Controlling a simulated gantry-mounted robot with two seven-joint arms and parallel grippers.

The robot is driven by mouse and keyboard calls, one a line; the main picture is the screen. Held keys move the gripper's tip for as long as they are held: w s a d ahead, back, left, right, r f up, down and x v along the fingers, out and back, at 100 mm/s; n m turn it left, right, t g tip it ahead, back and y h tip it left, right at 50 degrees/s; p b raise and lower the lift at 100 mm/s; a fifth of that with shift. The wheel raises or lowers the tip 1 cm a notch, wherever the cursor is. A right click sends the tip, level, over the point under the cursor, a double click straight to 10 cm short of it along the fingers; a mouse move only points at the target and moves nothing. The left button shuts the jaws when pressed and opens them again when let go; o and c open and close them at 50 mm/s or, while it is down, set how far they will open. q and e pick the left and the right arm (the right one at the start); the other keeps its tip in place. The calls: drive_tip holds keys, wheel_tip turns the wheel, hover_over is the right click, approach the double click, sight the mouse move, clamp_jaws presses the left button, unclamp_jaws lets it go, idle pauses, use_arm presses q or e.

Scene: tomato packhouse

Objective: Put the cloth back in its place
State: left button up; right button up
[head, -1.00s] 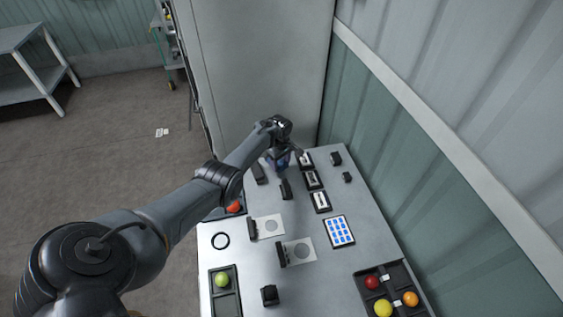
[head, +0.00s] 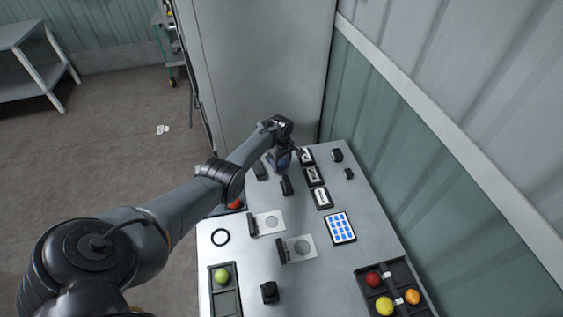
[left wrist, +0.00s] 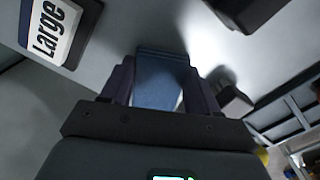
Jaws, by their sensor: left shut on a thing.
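The blue cloth (left wrist: 158,80) shows between the two fingers in the left wrist view, folded flat. My left gripper (left wrist: 153,88) is shut on it, close over the far end of the metal table. In the head view my left gripper (head: 280,160) is at the table's far edge, beside a row of small black-framed signs, and mostly hides the cloth. Whether the cloth touches the table is unclear. My right gripper is not in view.
A sign reading "Large" (left wrist: 50,32) is close on the left in the wrist view. Black blocks (head: 286,185) stand near the gripper. A blue-dotted card (head: 340,228), a divided tray with tomatoes (head: 365,292) and a green-tomato tray (head: 238,300) lie nearer. A tall grey cabinet (head: 262,70) stands behind.

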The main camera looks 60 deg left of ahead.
use_arm(q)
drive_tip(key=shift+f+b, duration=0.3)
drive_tip(key=shift+f, duration=0.1)
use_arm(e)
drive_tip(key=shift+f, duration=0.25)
use_arm(q)
drive_tip(key=o, duration=1.5)
drive_tip(key=c, duration=0.3)
drive_tip(key=shift+c, duration=0.2)
drive_tip(key=shift+r, duration=0.15)
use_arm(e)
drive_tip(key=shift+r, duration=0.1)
use_arm(q)
wheel_tip(320, 180, up, 7)
drive_tip(key=p, duration=0.7)
drive_tip(key=shift+p, duration=0.35)
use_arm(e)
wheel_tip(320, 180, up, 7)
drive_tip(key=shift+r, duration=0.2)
